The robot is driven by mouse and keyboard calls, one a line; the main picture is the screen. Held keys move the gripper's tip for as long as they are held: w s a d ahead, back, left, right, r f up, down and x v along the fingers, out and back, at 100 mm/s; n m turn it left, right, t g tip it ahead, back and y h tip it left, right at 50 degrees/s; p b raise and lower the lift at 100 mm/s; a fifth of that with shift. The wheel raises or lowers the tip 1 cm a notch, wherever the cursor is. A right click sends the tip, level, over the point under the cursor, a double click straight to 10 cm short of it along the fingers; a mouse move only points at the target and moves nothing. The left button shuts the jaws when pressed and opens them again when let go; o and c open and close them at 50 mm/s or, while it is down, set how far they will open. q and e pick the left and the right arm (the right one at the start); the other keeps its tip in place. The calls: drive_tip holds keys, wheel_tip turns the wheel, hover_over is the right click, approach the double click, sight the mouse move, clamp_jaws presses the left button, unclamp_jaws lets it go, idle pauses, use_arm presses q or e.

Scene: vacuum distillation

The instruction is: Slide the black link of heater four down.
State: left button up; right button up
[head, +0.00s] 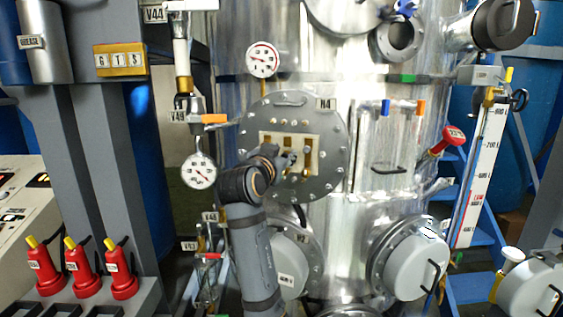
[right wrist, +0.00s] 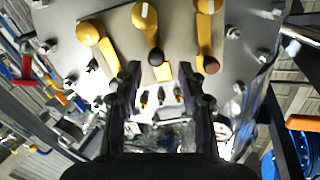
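Heater four is the round bolted grey flange labelled H4 (head: 325,104), with a cream panel (head: 312,142) at its centre. Three brass levers show on it in the right wrist view: left (right wrist: 101,45), middle (right wrist: 146,25) and right (right wrist: 205,35). Their ends carry dark knobs, such as the middle knob (right wrist: 156,58) and the right knob (right wrist: 210,65). I cannot make out a separate black link. My right gripper (head: 292,160) is in front of the panel's lower part. In the right wrist view its fingers (right wrist: 160,75) are apart, with the middle knob between or just beyond their tips. My left gripper is out of view.
A dial gauge (head: 199,170) and orange-handled valve V49 (head: 214,119) stand left of the flange. A clear box (head: 393,150) is to its right. Round grey covers (head: 415,265) bulge out below.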

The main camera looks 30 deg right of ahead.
wheel_tip(320, 180, up, 8)
drive_tip(key=shift+w+d+f, duration=0.1)
drive_tip(key=shift+f, duration=0.05)
idle(0.5)
